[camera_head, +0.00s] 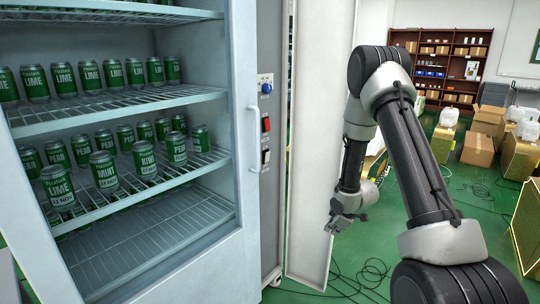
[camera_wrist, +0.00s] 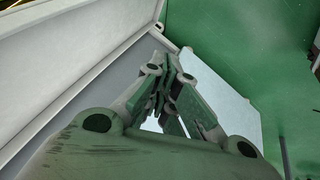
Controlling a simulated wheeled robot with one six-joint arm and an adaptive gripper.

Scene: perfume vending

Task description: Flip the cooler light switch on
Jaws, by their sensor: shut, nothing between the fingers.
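The cooler (camera_head: 250,200) stands at the left in the head view, with cans on its shelves. Its grey side panel holds a blue round control (camera_head: 266,88), a red switch (camera_head: 265,124) and a black switch or socket (camera_head: 265,157) in a column. Labels are too small to read, and I cannot tell which one is the light switch or its position. My gripper (camera_head: 345,222) hangs low, right of the panel and well below the controls, apart from them. In the wrist view my gripper (camera_wrist: 170,88) has its fingers together, with nothing between them. No switch shows there.
A tall white door or panel (camera_head: 318,150) stands open between the controls and my gripper. Black cables (camera_head: 355,275) lie on the green floor. Cardboard boxes (camera_head: 478,150) and a shelf unit (camera_head: 445,65) stand at the back right. A white handle (camera_head: 253,140) runs along the cooler front.

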